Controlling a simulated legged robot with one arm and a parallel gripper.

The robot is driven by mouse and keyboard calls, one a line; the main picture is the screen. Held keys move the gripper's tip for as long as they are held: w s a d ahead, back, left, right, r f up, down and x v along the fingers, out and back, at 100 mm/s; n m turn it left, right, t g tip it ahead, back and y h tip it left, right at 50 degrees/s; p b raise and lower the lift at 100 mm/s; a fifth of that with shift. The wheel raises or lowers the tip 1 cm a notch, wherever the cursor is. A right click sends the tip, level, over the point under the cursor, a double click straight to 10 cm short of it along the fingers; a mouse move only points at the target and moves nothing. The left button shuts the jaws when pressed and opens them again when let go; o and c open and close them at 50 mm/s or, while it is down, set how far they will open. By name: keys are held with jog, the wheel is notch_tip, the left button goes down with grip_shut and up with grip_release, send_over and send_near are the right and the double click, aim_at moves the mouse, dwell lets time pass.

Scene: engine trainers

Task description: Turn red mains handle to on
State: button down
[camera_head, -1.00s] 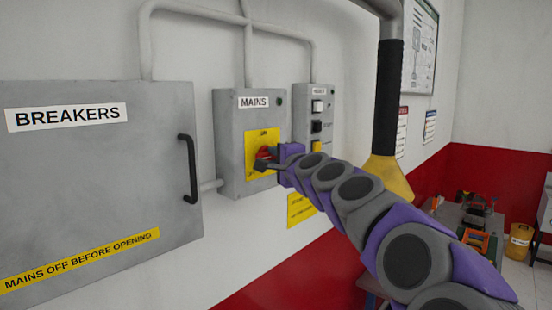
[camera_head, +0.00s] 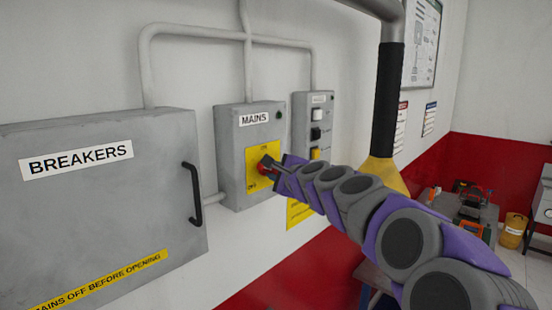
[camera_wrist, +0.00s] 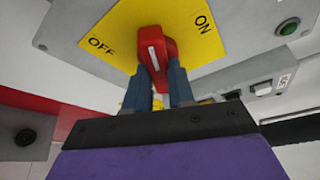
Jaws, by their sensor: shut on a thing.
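The red mains handle (camera_head: 263,168) sits on a yellow plate (camera_head: 251,157) on the grey MAINS box (camera_head: 229,136). The plate reads ON at its top and OFF at its lower left. In the wrist view, the red handle (camera_wrist: 150,44) with a white mark stands between the OFF and ON words, in line with neither. My gripper (camera_head: 272,167) is shut on the handle, with one dark finger on each side of it in the wrist view (camera_wrist: 160,84). The gripper partly hides the handle in the head view.
A grey BREAKERS cabinet (camera_head: 110,205) with a black pull handle (camera_head: 191,194) is to the left. A smaller switch box (camera_head: 313,112) is just right of the MAINS box. A black and yellow vertical duct (camera_head: 390,105) stands behind my arm.

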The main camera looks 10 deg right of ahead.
jog(key=m, duration=0.1)
jog(key=m+g, duration=0.1)
jog(key=m, duration=0.1)
jog(key=shift+d+f, duration=0.15)
jog(key=shift+f, duration=0.05)
jog(key=m+g+y, duration=0.1)
jog(key=m+g, duration=0.1)
jog(key=m, duration=0.1)
jog(key=shift+y, duration=0.4)
jog(key=shift+w+m+g+y, duration=0.1)
jog(key=shift+m+g+y, duration=0.7)
jog(key=shift+m, duration=0.8)
jog(key=shift+r, duration=0.1)
jog(key=c, duration=1)
grip_release()
jog(key=shift+o, duration=0.2)
jog(key=shift+w, duration=0.1)
jog(key=shift+r, duration=0.1)
